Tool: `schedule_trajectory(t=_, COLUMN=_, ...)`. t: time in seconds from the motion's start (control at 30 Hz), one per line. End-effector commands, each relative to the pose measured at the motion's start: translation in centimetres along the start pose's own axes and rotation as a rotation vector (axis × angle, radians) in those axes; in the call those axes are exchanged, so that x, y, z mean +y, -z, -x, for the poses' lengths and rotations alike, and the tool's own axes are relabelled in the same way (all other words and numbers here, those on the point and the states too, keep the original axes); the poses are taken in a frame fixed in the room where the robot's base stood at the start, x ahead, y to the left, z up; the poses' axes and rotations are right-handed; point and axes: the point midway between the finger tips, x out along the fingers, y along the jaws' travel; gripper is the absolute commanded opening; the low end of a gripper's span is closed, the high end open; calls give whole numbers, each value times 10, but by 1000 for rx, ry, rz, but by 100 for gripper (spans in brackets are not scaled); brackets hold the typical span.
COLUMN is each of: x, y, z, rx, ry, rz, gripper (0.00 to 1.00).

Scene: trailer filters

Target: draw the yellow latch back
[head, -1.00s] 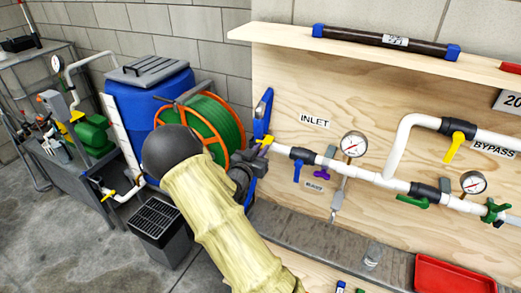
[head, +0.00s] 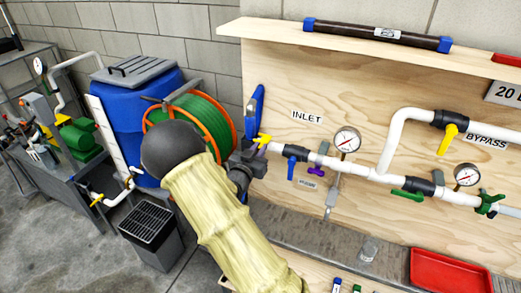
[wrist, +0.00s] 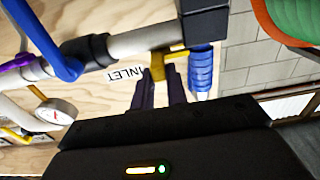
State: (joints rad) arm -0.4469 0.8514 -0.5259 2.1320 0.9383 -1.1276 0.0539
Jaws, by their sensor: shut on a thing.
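The yellow latch (head: 263,139) sits at the left end of the white inlet pipe (head: 274,147), beside the INLET label. In the wrist view the latch (wrist: 157,66) is a small yellow block with a thin yellow bar running right under a dark grey fitting (wrist: 204,22). My gripper (wrist: 160,80) has its two dark fingers reaching up to the latch, shut on the yellow block. In the head view my gripper (head: 256,146) is at the pipe's end, and my pale-sleeved arm hides part of the area below.
A blue piece (head: 256,110) stands upright just above the latch. A blue valve handle (head: 291,168) and a gauge (head: 347,140) are to the right. A green hose reel (head: 208,112) and blue barrel (head: 135,90) are left. A red tray (head: 450,270) lies lower right.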

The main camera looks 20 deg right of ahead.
Motion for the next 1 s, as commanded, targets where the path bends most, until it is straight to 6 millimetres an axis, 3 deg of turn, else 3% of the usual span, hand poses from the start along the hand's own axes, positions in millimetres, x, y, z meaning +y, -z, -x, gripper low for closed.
schedule_trajectory(t=0.1, x=5, y=-1, z=-1, rx=-3, ry=-10, rz=4, gripper=0)
schedule_trajectory(t=0.13, x=5, y=-1, z=-1, rx=-3, ry=-11, rz=5, gripper=20)
schedule_trajectory(t=0.2, x=5, y=-1, z=-1, rx=-3, ry=-10, rz=4, gripper=34)
schedule_trajectory(t=0.23, x=4, y=-1, z=-1, rx=-3, ry=-10, rz=4, gripper=36)
schedule_trajectory(t=0.67, x=2, y=-2, z=9, rx=-2, ry=-5, rz=1, gripper=36)
schedule_trajectory(t=1.0, x=1, y=-3, z=69, rx=-3, ry=-2, rz=1, gripper=36)
